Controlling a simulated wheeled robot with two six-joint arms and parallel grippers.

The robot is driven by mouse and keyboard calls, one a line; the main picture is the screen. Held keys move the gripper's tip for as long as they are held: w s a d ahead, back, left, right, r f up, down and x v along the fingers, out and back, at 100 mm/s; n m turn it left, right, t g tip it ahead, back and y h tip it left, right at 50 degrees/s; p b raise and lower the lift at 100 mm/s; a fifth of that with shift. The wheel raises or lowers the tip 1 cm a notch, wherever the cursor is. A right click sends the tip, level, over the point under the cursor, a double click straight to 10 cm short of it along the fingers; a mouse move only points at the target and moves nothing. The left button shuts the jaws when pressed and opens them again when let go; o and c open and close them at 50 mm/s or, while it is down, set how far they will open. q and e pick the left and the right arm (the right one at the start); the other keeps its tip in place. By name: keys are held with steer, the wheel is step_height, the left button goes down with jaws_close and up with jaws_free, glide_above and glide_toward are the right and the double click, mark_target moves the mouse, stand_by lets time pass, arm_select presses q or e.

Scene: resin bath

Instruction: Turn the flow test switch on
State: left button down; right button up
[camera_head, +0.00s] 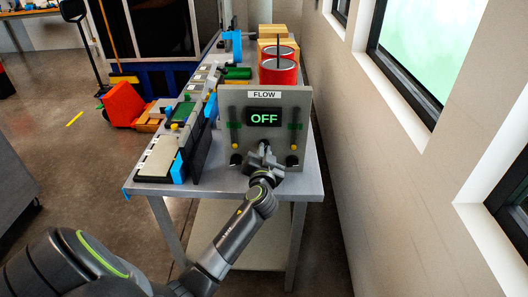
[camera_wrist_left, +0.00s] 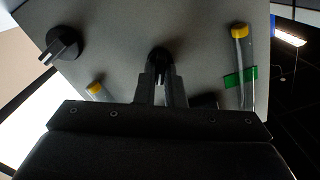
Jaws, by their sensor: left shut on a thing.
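The grey flow panel (camera_head: 292,101) stands upright on the near end of the bench, labelled FLOW. Its display (camera_head: 264,118) reads OFF in green. My left gripper (camera_head: 263,153) is at the panel's lower middle, in front of its face. In the left wrist view, its fingers (camera_wrist_left: 161,80) are shut on a small black switch (camera_wrist_left: 160,54) on the panel face. The gripper mostly hides the switch in the head view. My right gripper is not in view.
Black knobs sit at the panel's lower left (camera_head: 235,159) and lower right (camera_head: 291,161); one shows in the wrist view (camera_wrist_left: 62,46). Tubes with yellow parts flank the display. A red drum (camera_head: 278,73) stands behind. Trays and boards line the bench's left side. A wall is right.

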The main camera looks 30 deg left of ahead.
arm_select(q)
steer(key=m+p, duration=0.3)
steer(key=m, duration=0.9)
steer(key=shift+f, duration=0.1)
stand_by(0.4)
steer(key=shift+m, duration=0.3)
steer(key=c, duration=1.5)
jaws_free()
steer(key=shift+w, duration=0.1)
steer(key=shift+f, duration=0.15)
